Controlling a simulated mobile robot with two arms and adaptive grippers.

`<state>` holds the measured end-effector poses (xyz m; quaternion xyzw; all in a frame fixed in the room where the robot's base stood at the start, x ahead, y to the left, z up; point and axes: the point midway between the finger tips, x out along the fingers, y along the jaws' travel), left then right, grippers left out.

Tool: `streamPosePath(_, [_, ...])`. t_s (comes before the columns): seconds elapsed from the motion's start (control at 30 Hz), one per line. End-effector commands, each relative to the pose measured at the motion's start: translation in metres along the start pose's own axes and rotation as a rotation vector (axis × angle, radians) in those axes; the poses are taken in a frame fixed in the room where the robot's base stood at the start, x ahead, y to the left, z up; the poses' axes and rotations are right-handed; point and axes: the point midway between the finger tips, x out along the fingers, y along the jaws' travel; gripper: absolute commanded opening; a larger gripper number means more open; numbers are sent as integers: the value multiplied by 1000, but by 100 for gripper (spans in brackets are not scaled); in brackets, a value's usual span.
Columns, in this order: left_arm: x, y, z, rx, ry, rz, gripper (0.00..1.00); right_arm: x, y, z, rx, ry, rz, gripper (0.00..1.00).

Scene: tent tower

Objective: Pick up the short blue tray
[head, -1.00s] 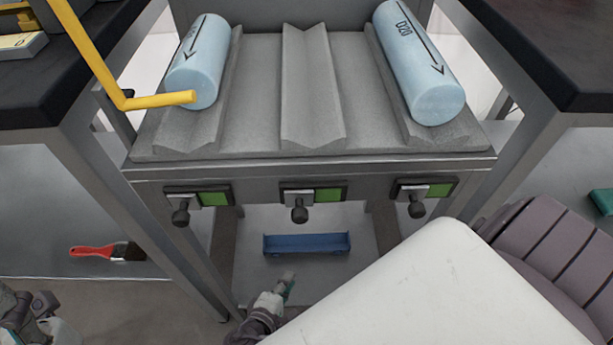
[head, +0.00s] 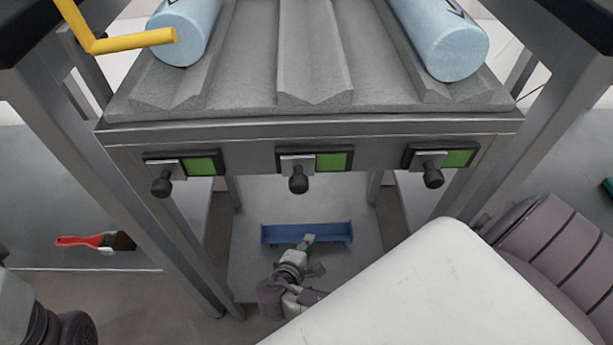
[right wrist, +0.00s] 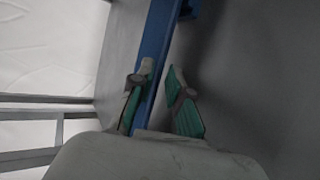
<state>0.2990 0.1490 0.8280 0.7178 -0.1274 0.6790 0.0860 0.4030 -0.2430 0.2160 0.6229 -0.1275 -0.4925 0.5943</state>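The short blue tray (head: 278,234) lies on the lower shelf under the stand in the head view. My right gripper (head: 308,241) reaches in from below and its fingertips overlap the tray's near side. In the right wrist view, the two green-padded fingers (right wrist: 161,70) are apart, one on each side of a blue strip of the tray (right wrist: 158,35). A gap shows between the strip and the right finger. Whether the left finger touches it is unclear. Only part of my left arm shows at the lower left; its gripper is out of view.
The grey stand (head: 310,125) above carries two light blue cylinders (head: 447,48) and several black knobs (head: 298,184) along its front. Metal legs flank the lower shelf (head: 245,265). A red-handled brush (head: 88,241) lies left. A yellow bar (head: 135,42) crosses the upper left.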

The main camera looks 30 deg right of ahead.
Motion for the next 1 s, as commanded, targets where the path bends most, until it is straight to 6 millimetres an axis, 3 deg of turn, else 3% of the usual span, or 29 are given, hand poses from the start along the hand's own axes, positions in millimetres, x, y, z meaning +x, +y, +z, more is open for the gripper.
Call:
streamPosePath(0.27, [2,0,0,1,9,4,57,5,0,0,0,1,-1,17])
streamPosePath(0.4, [2,0,0,1,9,4,57,5,0,0,0,0,-1,0])
streamPosePath(1.0, [7,0,-2,0,15,4,57,2,6,1,1,0,0,0])
